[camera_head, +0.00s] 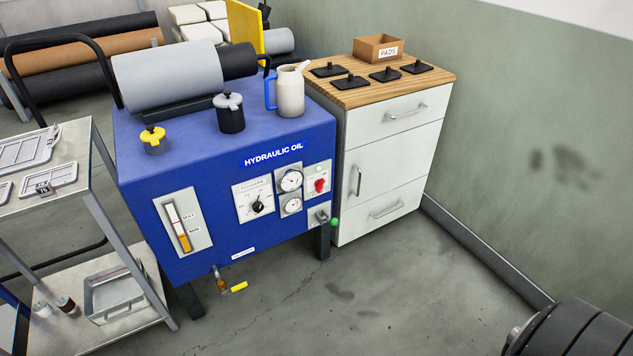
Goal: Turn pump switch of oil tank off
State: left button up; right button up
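A blue oil tank (215,215) labelled "HYDRAULIC OIL" stands in the middle of the view. On the right of its front face, a small light plate carries a red rotary switch (320,186), which looks like the pump switch. Its handle appears roughly upright, but the marks on the plate are too small to read. A small pale green lamp (319,168) sits above the red switch. To its left is a black dial knob (258,207) on a white plate. Neither of my grippers is in view, and nothing covers the switch.
Two round gauges (291,180) sit left of the switch. A white drawer cabinet (390,155) stands right of the tank, a metal cart (95,165) left. The floor in front is clear. A dark ribbed object fills the bottom right corner.

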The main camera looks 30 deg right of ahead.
aim_at(319, 183)
jog(key=i+l, duration=0.1)
jog(key=l, duration=0.4)
jog(key=i+l, duration=0.1)
jog(key=l, duration=0.35)
jog(key=i+l, duration=0.1)
jog(key=l, duration=0.4)
jog(key=i+l, duration=0.1)
jog(key=l, duration=0.4)
jog(key=i+l, duration=0.1)
jog(key=l, duration=0.35)
